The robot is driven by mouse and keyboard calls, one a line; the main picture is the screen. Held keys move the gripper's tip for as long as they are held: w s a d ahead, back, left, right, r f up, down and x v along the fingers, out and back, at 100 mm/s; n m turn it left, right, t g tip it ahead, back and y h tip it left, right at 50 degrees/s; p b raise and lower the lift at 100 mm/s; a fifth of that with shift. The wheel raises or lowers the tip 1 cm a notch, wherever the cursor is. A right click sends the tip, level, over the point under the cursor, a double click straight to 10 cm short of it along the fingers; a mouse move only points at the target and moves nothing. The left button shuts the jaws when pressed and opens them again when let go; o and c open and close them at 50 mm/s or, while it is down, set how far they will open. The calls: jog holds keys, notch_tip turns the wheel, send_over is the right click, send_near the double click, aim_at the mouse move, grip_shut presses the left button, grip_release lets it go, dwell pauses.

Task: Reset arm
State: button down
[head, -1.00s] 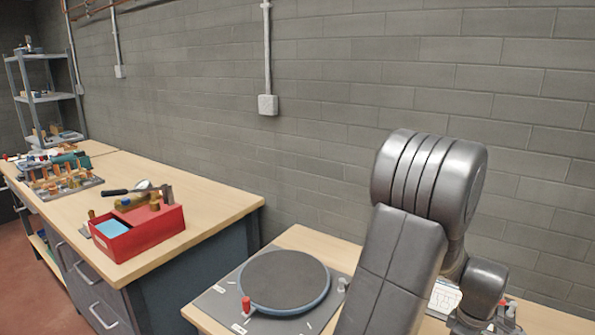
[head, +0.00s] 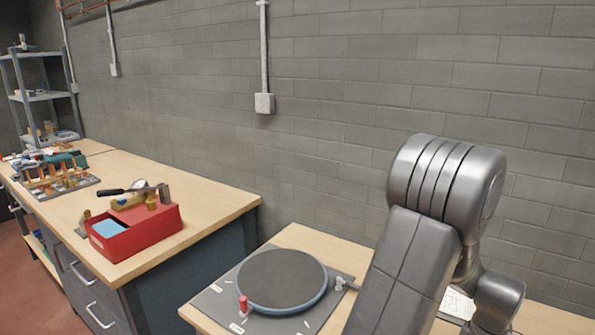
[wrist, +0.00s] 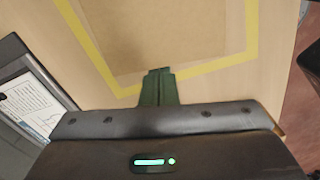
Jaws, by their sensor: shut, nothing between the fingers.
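My gripper (wrist: 158,72) shows in the wrist view as two dark green fingers pressed together, with nothing between them. It points toward a light wooden surface with a yellow taped outline (wrist: 240,60) and a tan area inside it. I cannot tell how far above the surface the fingers are. In the head view my grey arm rises at the right and bends down behind itself, and the gripper is hidden there.
A round dark turntable (head: 282,280) with a red knob (head: 243,304) lies left of my arm. A red toolbox (head: 135,232) stands on the left bench (head: 205,195). A printed sheet (head: 458,304) lies behind my arm; the wall is behind.

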jog(key=w+a, duration=0.2)
jog(key=w, duration=0.1)
jog(key=shift+a+r, duration=0.3)
notch_tip(320, 180, up, 9)
jog(key=s+f, duration=0.1)
jog(key=f, duration=0.2)
jog(key=s+d+f, duration=0.1)
jog(key=f, duration=0.2)
jog(key=s+d+f, duration=0.1)
jog(key=f, duration=0.2)
jog(key=shift+d+f, duration=0.25)
jog(key=w+a+p, duration=0.1)
jog(key=w+a, duration=0.6)
jog(key=w, duration=0.2)
jog(key=w+a+p, duration=0.2)
jog(key=w+a, duration=0.6)
jog(key=w, duration=0.1)
jog(key=w+a+p, duration=0.2)
jog(key=w+a, duration=0.6)
jog(key=shift+w+a+f, duration=0.2)
jog(key=shift+w+f, duration=0.05)
jog(key=shift+w, duration=0.15)
jog(key=shift+w+a, duration=0.8)
jog(key=shift+w, duration=0.1)
jog(key=shift+r, duration=0.65)
jog(key=shift+d+r, duration=0.1)
jog(key=shift+r, duration=0.4)
jog(key=shift+s, duration=0.15)
